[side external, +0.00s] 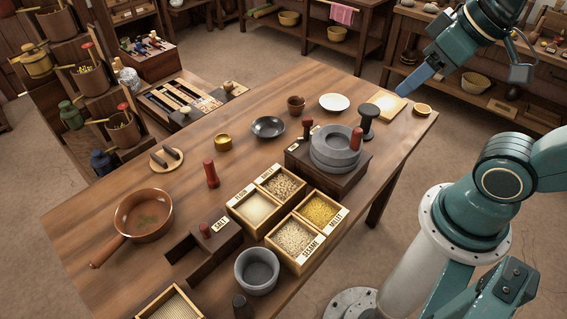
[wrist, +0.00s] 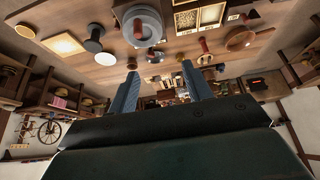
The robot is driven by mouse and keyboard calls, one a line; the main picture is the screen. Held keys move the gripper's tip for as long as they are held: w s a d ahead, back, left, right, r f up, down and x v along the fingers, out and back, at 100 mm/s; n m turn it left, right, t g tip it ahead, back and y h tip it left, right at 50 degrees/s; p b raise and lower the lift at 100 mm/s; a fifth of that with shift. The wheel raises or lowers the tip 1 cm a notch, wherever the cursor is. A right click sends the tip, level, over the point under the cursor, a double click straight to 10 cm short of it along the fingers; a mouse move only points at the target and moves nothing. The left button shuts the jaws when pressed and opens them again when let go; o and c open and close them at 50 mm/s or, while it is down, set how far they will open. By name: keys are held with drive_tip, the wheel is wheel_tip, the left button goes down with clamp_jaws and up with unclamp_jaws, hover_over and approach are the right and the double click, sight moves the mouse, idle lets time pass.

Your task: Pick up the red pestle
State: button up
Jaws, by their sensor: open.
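A red pestle (side external: 211,173) stands upright on the wooden table, left of the grain boxes and right of the brown pan. In the wrist view a red upright thing, likely the same pestle (wrist: 204,46), shows beyond the fingers, up and to the right. My gripper (side external: 404,90) is high over the table's far right end, well away from the pestle. In the wrist view its two blue fingers (wrist: 160,71) are spread apart with nothing between them.
A stone quern (side external: 335,152) with a red handle stands between my gripper and the pestle. Grain boxes (side external: 262,228), a salt box (side external: 226,238), a brown pan (side external: 143,216) and a brass cup (side external: 223,142) are around the pestle. Bare table lies directly beside it.

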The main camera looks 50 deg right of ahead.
drive_tip(key=shift+w, duration=0.1)
drive_tip(key=n+g+y, duration=0.3)
drive_tip(key=n, duration=0.7)
hover_over(211, 160)
drive_tip(key=s+d, duration=0.3)
wheel_tip(211, 160, down, 22)
drive_tip(key=shift+w+a, duration=0.2)
drive_tip(key=shift+f, duration=0.2)
drive_tip(key=shift+x, duration=4.15)
